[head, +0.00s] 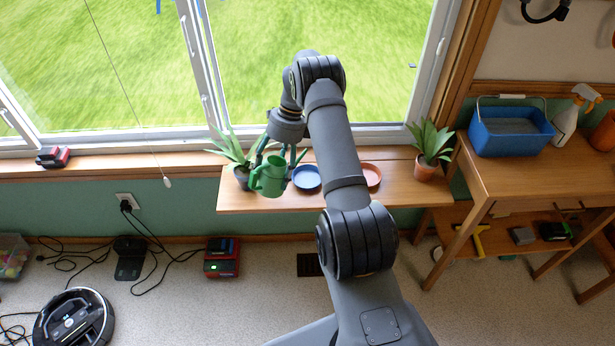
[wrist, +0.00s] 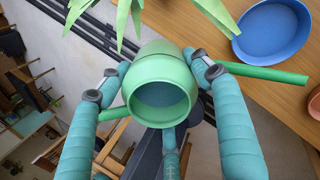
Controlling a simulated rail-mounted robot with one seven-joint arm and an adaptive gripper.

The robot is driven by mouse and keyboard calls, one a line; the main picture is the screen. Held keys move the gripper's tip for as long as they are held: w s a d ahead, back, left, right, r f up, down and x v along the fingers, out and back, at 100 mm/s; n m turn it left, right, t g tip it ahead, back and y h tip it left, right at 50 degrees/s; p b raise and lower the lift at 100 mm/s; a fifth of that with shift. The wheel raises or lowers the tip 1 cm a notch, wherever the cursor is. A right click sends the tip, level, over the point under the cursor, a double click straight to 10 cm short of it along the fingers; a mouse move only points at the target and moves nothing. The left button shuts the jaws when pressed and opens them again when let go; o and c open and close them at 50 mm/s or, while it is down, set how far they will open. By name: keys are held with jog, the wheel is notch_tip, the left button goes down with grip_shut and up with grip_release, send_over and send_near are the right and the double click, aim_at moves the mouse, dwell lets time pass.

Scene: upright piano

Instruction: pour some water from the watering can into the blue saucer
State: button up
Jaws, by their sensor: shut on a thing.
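The green watering can (head: 269,178) is held by my gripper (head: 276,163) at the left part of the window shelf. The can looks about upright. The blue saucer (head: 307,178) lies on the shelf just right of the can; it also shows at the upper right of the wrist view (wrist: 272,32). No water is visible.
The wooden shelf (head: 400,192) also bears a spiky plant (head: 236,152) behind the can, an orange saucer (head: 372,175) partly behind my arm, and a potted plant (head: 429,150) at the right. The window stands close behind. A side table (head: 500,170) is farther right.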

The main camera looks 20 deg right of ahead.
aim_at(275, 161)
jog(key=shift+a, duration=0.1)
jog(key=shift+r+g+y+p, duration=0.3)
jog(key=shift+r+y+p, duration=0.2)
jog(key=shift+r+y, duration=0.4)
jog(key=shift+w+d+r+y+b, duration=0.15)
jog(key=shift+d+r+y+b, duration=0.2)
jog(key=shift+r+b, duration=0.1)
jog(key=shift+a+r+g, duration=0.1)
jog(key=shift+r+g, duration=0.2)
jog(key=shift+r, duration=0.15)
jog(key=shift+b, duration=0.8)
dwell(4.0)
